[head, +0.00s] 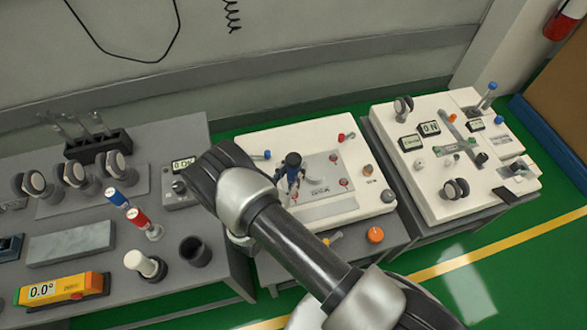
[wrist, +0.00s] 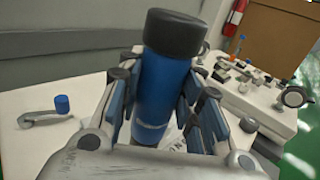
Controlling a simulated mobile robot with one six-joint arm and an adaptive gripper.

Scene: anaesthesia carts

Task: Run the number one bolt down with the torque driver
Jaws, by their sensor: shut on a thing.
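The torque driver, blue with a black cap, stands upright in the wrist view (wrist: 165,90) between my gripper's fingers (wrist: 168,110). My gripper is shut on it. In the head view the driver (head: 292,162) is over the left part of a grey plate (head: 322,165) on the middle cart's white top. Small red-marked bolt heads (head: 334,158) show on the plate to its right, one nearer the front (head: 343,182). I cannot read which is number one. The driver's tip is hidden, so I cannot tell whether it touches a bolt.
A blue-knobbed lever (wrist: 62,104) stands left of the driver. An orange knob (head: 375,235) sits at the middle cart's front. Another cart (head: 450,140) stands right.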

